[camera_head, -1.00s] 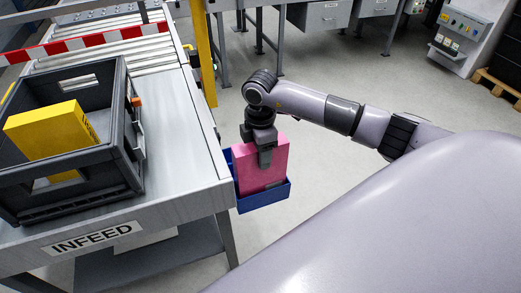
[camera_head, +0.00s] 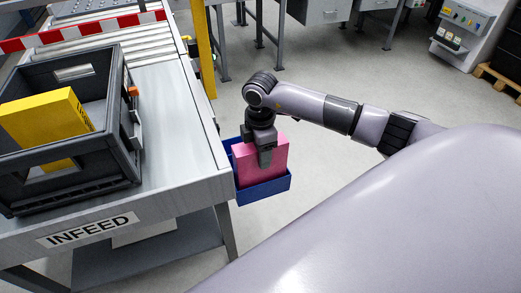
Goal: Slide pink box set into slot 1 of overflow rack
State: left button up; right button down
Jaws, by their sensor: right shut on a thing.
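A pink box set (camera_head: 277,164) stands upright in a blue open-topped bin (camera_head: 263,192) beside the infeed table. The bin's front wall hides the box's lower part. My right gripper (camera_head: 265,157) comes down from above and is shut on the box's upper part. Whether the box touches the bin's floor is hidden. My left gripper is out of view. No rack or slot labelled overflow or 1 can be made out.
The infeed table (camera_head: 180,180) is close to the bin's left side. A dark grey crate (camera_head: 75,178) on it holds a yellow box (camera_head: 45,117). A yellow post (camera_head: 203,50) stands behind. The grey floor at the right (camera_head: 400,85) is clear.

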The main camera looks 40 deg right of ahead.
grip_release()
dwell(0.5)
